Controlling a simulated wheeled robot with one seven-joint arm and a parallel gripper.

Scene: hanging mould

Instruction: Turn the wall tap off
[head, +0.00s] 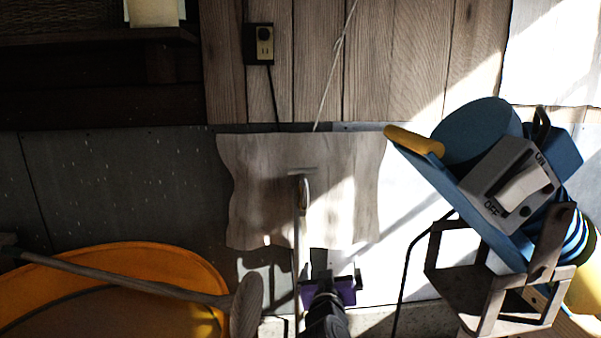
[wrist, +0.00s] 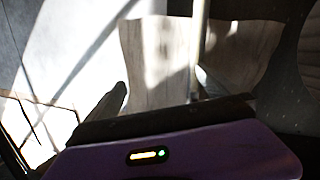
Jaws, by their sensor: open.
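The wall tap (head: 303,190) is a small metal fitting with a flat crosspiece at its top. It sits in front of a pale, wavy-edged wooden board (head: 245,195) on the wall. A thin upright pipe (head: 297,245) runs down below it. My gripper (head: 335,280) is open and empty, below the board and just right of the pipe. In the wrist view the pipe (wrist: 198,45) rises beyond the purple gripper body, with the board (wrist: 160,65) behind it. One dark finger (wrist: 110,103) shows at left; I cannot make out the other clearly. The tap's handle position is unclear.
A blue machine with an on/off switch (head: 510,185) stands on a wooden stand (head: 465,290) at the right. An orange tub (head: 150,262) with a wooden-handled tool (head: 130,280) across it is at lower left. A socket (head: 264,45) with a cord is above the board.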

